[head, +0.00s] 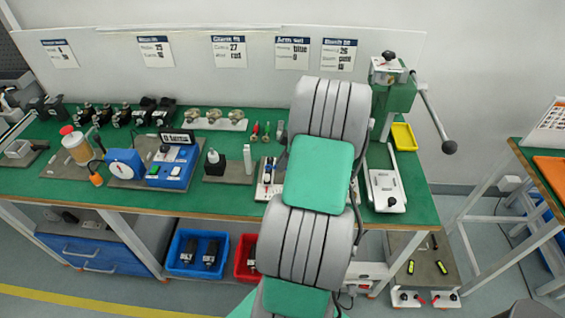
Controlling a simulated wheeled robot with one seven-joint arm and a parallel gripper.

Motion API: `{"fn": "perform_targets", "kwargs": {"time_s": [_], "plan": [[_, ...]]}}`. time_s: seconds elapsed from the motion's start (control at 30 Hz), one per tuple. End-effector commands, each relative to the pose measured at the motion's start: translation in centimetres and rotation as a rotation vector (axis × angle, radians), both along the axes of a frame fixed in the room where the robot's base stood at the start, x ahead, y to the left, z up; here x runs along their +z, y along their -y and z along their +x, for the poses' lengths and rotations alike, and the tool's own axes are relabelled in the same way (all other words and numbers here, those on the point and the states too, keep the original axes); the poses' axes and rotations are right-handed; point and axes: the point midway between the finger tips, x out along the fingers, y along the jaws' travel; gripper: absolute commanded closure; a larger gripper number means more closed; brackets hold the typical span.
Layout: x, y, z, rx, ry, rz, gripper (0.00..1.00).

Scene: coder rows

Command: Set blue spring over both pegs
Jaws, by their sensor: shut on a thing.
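My arm rises through the middle of the view, and its grey and green links cover part of the green bench. My gripper is hidden behind these links, so I cannot see its fingers or anything in them. I cannot make out a blue spring. A small pale fixture (267,180) with upright parts stands on the bench just left of my arm and is partly covered by it. It is too small and too covered to tell whether these are the two pegs.
A lever press (393,92) stands at the right. Blue (187,266) and red (238,268) bins sit below.

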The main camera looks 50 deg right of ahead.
Motion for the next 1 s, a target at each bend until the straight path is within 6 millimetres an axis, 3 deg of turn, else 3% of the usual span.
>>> {"fn": "perform_targets", "kwargs": {"time_s": [1.0], "plan": [[-0.74,0.02,0.01,0.0,0.001,-0.001,1.0]]}}
